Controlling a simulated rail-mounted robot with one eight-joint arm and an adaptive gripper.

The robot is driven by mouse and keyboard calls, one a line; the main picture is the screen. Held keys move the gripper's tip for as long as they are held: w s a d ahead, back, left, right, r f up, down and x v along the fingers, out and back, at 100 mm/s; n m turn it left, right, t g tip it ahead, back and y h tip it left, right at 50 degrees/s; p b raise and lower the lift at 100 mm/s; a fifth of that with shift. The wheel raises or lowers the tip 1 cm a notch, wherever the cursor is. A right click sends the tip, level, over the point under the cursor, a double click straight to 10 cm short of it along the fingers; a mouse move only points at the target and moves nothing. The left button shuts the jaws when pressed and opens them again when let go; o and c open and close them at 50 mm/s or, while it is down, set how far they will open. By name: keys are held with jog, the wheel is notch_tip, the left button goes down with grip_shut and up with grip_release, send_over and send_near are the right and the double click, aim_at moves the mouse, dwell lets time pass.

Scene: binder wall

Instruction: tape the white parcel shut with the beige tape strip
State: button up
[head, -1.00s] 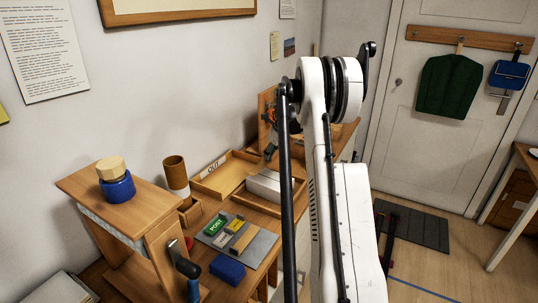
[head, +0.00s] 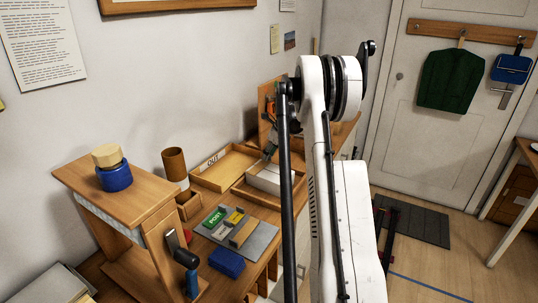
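A pale, box-like thing (head: 269,179), which looks like the white parcel, lies in a wooden tray on the desk, left of my arm. It is small in the view, and I cannot tell whether its flaps are closed. I cannot make out the beige tape strip for certain. My white arm stands large in the middle of the head view and covers part of the desk. I cannot make out my gripper's fingers; they may be hidden behind the arm or among the dark parts near the wooden upright board.
A wooden OUT tray (head: 225,168) sits behind the parcel's tray. A grey mat (head: 262,240) holds a green POST box (head: 215,218) and a tan block (head: 243,231). A blue block (head: 227,262) lies in front. A wooden stand (head: 75,178) with a blue jar (head: 115,177) is at left.

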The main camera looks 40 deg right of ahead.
jog(key=v, duration=1.2)
dwell(0.5)
